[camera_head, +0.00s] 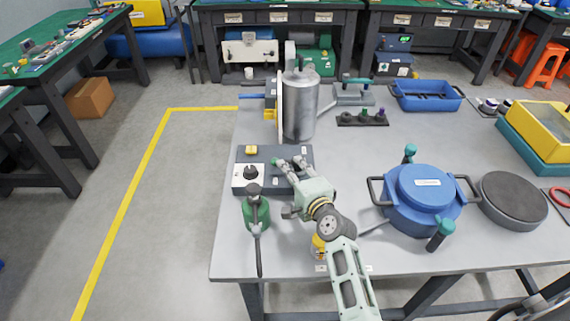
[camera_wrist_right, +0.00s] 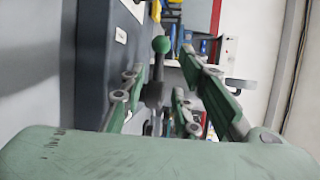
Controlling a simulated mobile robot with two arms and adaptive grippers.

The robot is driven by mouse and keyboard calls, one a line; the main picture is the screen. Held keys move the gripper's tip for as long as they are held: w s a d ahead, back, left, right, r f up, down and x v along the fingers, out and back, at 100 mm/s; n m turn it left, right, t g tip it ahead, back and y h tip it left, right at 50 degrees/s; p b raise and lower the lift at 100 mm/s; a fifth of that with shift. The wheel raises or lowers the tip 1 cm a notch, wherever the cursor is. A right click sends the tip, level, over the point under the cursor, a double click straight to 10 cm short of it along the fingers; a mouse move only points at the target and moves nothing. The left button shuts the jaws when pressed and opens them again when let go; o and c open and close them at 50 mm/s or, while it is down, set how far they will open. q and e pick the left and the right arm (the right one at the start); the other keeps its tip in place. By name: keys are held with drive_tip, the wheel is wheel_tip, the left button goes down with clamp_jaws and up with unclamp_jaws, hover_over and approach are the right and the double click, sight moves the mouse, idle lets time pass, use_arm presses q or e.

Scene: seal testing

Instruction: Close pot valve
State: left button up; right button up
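A dark grey control box (camera_head: 298,156) lies near the left side of the grey table, with a white panel and black knob at its left end. A small lever with a green ball tip (camera_head: 275,162) stands on it; the lever also shows in the right wrist view (camera_wrist_right: 160,46). My right gripper (camera_head: 290,162) is over the box at this lever. In the wrist view its fingers (camera_wrist_right: 160,95) are apart, with the lever between them; contact is not clear. A blue pot (camera_head: 422,210) with a blue lid and teal-knobbed clamps stands to the right. My left gripper is not in view.
A green cylinder (camera_head: 256,213) with a dark handle stands left of my right arm. A metal cylinder (camera_head: 300,112) stands behind the box. A round dark disc (camera_head: 512,198) lies right of the pot. A blue tray (camera_head: 427,95) is farther back. The table's middle is clear.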

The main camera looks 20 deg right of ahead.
drive_tip(key=x, duration=0.3)
drive_tip(key=shift+f, duration=0.1)
drive_tip(key=shift+w+f, duration=0.15)
drive_tip(key=shift+w, duration=0.55)
drive_tip(key=c, duration=0.6)
clamp_jaws()
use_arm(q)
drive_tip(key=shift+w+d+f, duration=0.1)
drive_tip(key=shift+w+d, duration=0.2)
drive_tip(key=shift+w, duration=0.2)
use_arm(e)
drive_tip(key=shift+f, duration=0.1)
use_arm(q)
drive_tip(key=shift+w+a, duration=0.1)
use_arm(e)
drive_tip(key=shift+f, duration=0.1)
